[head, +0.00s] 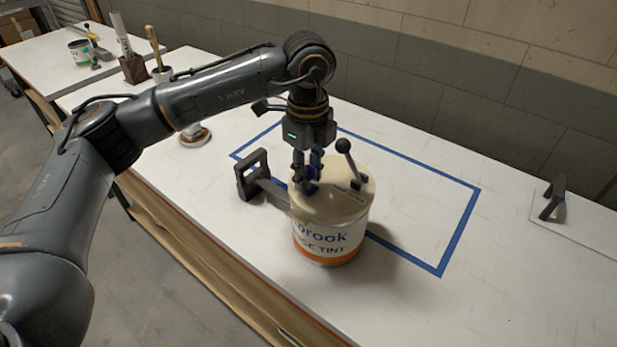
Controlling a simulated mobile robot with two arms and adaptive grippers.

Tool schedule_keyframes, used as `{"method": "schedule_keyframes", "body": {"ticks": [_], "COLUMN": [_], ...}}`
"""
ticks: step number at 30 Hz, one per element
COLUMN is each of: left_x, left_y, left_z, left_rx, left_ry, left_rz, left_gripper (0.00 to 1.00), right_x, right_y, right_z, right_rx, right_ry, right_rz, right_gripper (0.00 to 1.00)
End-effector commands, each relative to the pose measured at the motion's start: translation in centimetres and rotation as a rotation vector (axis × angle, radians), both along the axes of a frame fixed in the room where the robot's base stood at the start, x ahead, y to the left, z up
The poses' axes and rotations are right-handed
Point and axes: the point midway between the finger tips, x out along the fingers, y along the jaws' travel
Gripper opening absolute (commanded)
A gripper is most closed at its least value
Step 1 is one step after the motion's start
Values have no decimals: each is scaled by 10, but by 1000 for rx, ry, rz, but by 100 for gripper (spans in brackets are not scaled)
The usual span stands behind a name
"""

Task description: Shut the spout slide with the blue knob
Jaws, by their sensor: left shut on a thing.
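A dark handle (252,175) sticks out from the can's left side. My right gripper is out of view.
The white table (540,285) is clear at the front right. A black bracket (552,198) stands at the far right. A wall runs behind the table.

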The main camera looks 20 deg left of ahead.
Motion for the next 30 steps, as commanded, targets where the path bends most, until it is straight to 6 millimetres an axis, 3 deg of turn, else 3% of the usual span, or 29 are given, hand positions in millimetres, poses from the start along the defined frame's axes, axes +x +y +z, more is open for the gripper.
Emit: {"method": "schedule_keyframes", "body": {"ticks": [14,30], "left_x": [0,-19], "left_y": [0,8], "left_z": [-1,-1], "left_rx": [0,0], "left_ry": [1,1], "left_rz": [0,0], "left_gripper": [0,0], "right_x": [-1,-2], "right_y": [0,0], "right_z": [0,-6], "right_rx": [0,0], "right_ry": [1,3], "right_rz": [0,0], "right_gripper": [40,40]}}
